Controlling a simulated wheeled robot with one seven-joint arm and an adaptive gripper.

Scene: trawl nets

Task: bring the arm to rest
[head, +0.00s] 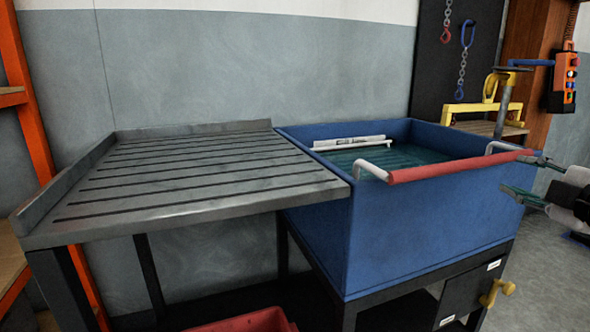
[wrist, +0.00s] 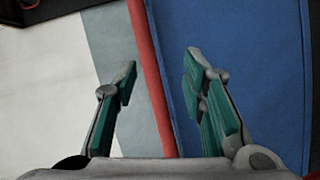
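My gripper (head: 526,178) shows at the right edge of the head view, beside the right end of the blue tank (head: 420,220). In the wrist view my gripper (wrist: 160,82) has its two green-padded fingers spread apart, with nothing held between them. A red bar (wrist: 152,85) and a blue surface (wrist: 232,60) show behind the fingers. In the head view the red-sleeved rail (head: 450,166) runs along the tank's front rim, its right end close to the fingers. I cannot tell whether they touch.
A grey slatted metal table (head: 190,175) adjoins the tank on the left. A white rod-like object (head: 348,142) lies at the tank's back. A red bin (head: 250,322) is below. A yellow valve handle (head: 495,293) sticks out at the front right. Hanging chains (head: 462,75) and an orange control box (head: 563,82) are at the back right.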

